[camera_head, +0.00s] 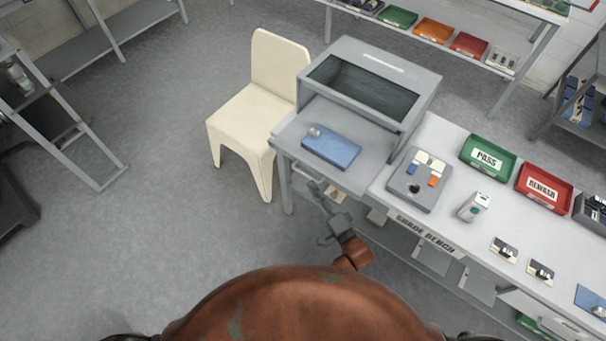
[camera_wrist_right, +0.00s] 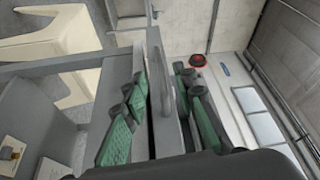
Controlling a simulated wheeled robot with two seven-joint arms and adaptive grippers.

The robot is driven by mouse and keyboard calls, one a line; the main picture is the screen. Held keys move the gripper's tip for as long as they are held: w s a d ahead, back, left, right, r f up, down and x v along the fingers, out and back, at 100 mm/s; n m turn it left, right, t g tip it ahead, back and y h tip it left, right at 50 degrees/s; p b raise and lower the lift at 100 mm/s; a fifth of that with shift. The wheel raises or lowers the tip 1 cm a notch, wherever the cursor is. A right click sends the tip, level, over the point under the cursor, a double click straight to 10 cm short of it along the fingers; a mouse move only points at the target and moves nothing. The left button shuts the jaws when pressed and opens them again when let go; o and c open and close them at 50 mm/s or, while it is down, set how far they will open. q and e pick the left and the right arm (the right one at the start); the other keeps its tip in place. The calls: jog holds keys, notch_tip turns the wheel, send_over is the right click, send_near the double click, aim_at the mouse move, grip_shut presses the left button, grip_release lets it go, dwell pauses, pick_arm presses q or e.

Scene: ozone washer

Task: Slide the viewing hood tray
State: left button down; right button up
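The viewing hood (camera_head: 425,85) is a grey box with a dark window at the bench's left end. A flat grey tray (camera_head: 365,178) extends from under its front, bearing a blue block (camera_head: 332,148) with a small pale piece at its corner. My right gripper (camera_head: 316,189) is low beside the tray's near edge. In the right wrist view my right gripper (camera_wrist_right: 163,76) has its green-padded fingers apart on either side of an upright grey bar (camera_wrist_right: 161,100), apparently the tray's handle. I cannot tell whether the pads touch it. My left gripper is not in view.
A cream chair (camera_head: 240,115) stands left of the hood. On the bench are a grey control box (camera_head: 412,190), a small grey device (camera_head: 474,206), a green PASS bin (camera_head: 488,158) and a red bin (camera_head: 543,188).

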aim_at(303, 173)
jog(key=shift+b+x, duration=0.4)
jog(key=shift+x, duration=3.45)
jog(key=shift+c, duration=0.4)
jog(key=shift+f, duration=0.1)
grip_shut()
jog(key=shift+d, duration=0.1)
